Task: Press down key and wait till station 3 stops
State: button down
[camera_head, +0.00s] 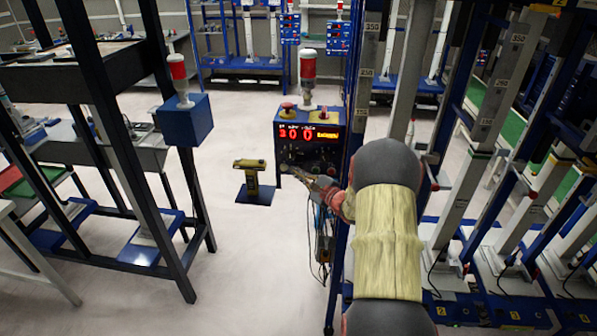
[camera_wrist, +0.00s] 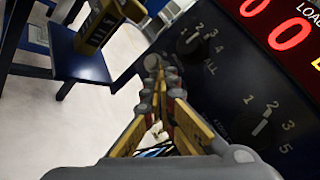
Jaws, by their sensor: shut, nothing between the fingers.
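The control box (camera_head: 308,150) is dark-fronted with a lit red display (camera_head: 300,133), reading about "300" in the head view. The display also shows in the wrist view (camera_wrist: 283,35). Below it in the wrist view are a rotary knob (camera_wrist: 190,42) marked by numbers and a second numbered knob (camera_wrist: 262,122). My gripper (camera_wrist: 152,68) is shut and empty, its fingertips at a small round grey button or key (camera_wrist: 153,61) at the panel's left edge. I cannot tell whether they touch. In the head view my gripper (camera_head: 290,171) is before the panel's lower left. Which station is number 3 cannot be told.
A yellow device on a blue-based stand (camera_head: 250,175) is just left. Blue-black racks stand left and right. Cables (camera_head: 322,235) hang below my gripper. The floor between is clear.

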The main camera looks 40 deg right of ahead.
jog(key=shift+d+r, duration=0.25)
jog(key=shift+r, duration=0.15)
jog(key=shift+s+a+f, duration=0.35)
jog(key=shift+s+a, duration=0.2)
dwell(0.3)
jog(key=s+a, duration=0.1)
jog(key=a, duration=0.1)
jog(key=s+a+b, duration=0.1)
jog(key=s+a, duration=0.1)
jog(key=shift+s, duration=0.15)
dwell(1.0)
